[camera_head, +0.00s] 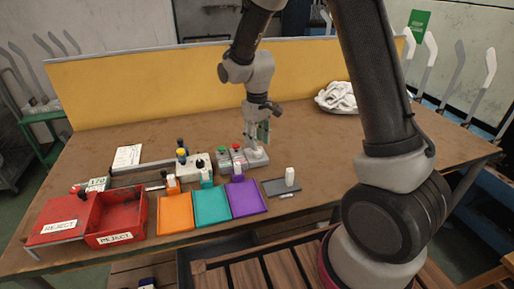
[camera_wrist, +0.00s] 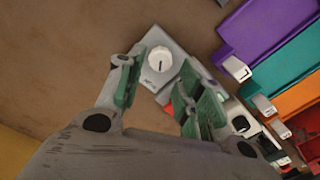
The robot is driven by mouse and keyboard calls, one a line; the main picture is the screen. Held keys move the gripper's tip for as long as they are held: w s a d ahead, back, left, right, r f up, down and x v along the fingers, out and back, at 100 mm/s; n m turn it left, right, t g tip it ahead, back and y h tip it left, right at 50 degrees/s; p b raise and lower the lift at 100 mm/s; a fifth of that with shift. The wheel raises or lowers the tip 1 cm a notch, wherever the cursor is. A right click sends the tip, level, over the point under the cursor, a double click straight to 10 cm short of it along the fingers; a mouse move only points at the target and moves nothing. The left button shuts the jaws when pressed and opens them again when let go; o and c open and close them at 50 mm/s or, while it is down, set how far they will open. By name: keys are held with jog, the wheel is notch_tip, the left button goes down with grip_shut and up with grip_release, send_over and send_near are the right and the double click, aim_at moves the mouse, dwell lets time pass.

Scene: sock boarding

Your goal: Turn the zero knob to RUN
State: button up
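The zero knob (camera_wrist: 159,58) is a round white dial with a dark pointer mark, on a small light-grey box (camera_wrist: 178,51). In the wrist view it sits between the fingertips of my gripper (camera_wrist: 157,80). The green-padded fingers are spread apart, one on each side, with a gap to the knob. In the head view my gripper (camera_head: 257,132) points down over the grey box (camera_head: 257,158) on the table, and the fingers hide most of the knob. No RUN lettering is legible, so the setting cannot be read.
Left of the box stand units with a red button (camera_head: 236,147) and a green button (camera_head: 222,150). Purple (camera_head: 246,198), teal (camera_head: 211,206) and orange (camera_head: 174,213) trays and a red REJECT bin (camera_head: 117,237) line the front. A white cloth pile (camera_head: 337,97) lies at back right.

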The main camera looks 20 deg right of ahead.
notch_tip(320, 180, up, 8)
jog(key=shift+f, duration=0.15)
jog(key=shift+o, duration=0.4)
jog(key=shift+o, duration=1)
jog(key=shift+f, duration=0.2)
jog(key=m, duration=0.5)
send_over(258, 151)
notch_tip(258, 151, down, 4)
jog(key=shift+a+f, duration=0.1)
notch_tip(258, 151, down, 7)
jog(key=shift+f, duration=0.15)
jog(key=shift+c, duration=0.3)
